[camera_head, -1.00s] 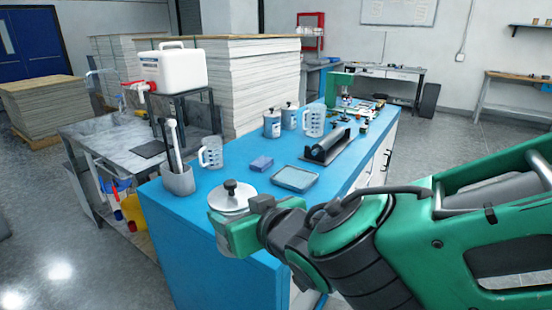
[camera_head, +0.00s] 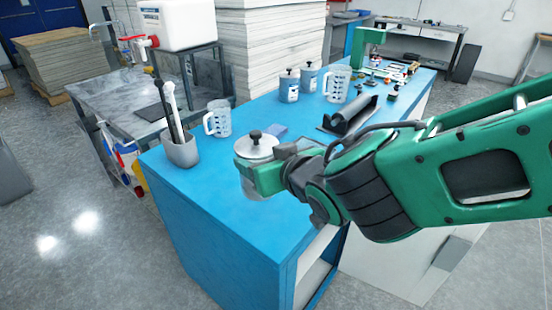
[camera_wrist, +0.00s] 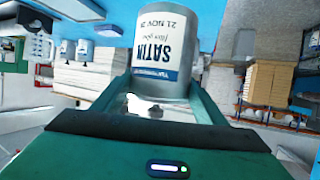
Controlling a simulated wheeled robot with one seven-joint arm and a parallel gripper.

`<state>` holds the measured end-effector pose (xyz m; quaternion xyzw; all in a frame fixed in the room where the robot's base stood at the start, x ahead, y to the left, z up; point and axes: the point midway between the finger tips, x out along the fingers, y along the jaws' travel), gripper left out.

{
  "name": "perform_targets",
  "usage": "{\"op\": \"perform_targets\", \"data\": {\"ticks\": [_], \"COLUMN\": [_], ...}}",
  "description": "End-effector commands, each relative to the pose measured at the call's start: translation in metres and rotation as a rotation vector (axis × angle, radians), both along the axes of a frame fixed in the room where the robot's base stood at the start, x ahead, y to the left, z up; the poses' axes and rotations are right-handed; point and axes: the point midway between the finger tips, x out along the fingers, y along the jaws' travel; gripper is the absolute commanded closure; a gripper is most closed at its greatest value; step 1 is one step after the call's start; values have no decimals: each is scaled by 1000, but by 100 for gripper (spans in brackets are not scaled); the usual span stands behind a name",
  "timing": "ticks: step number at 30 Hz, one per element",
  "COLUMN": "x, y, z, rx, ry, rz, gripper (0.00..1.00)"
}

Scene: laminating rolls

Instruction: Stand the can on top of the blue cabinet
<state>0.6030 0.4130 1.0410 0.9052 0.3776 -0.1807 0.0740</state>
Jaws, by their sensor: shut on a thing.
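The can (camera_head: 257,149) is a silvery-white cylinder with a black knob on its lid. My green gripper (camera_head: 264,178) is shut on its side and holds it upright over the near part of the blue cabinet's top (camera_head: 215,190). The gripper hides much of the can, and I cannot tell whether its base touches the top. The wrist view, turned upside down, shows the can (camera_wrist: 165,45) between the jaws of my gripper (camera_wrist: 160,95), with its printed "SATIN" label facing the camera.
On the cabinet stand a clear jug (camera_head: 218,119), a grey tool holder (camera_head: 180,151), a blue block (camera_head: 276,131), a black roller (camera_head: 352,115), two other cans (camera_head: 289,88) and a second jug (camera_head: 337,85). The near left part of the top is bare.

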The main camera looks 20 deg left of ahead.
Motion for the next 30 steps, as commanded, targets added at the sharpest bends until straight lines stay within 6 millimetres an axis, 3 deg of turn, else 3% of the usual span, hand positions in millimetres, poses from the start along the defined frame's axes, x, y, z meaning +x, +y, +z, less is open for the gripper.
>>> {"op": "perform_targets", "data": {"ticks": [6,12,18,25,30], "x": [43,71,80,80,80], "y": [2,4,5,5,5], "z": [-24,-40,-48,-76,-86], "rx": [1,2,2,1,2], "ry": [-1,-2,-4,-1,-2], "rz": [-8,-8,-5,-5,-6], "gripper": [97,97,97,97,97]}}
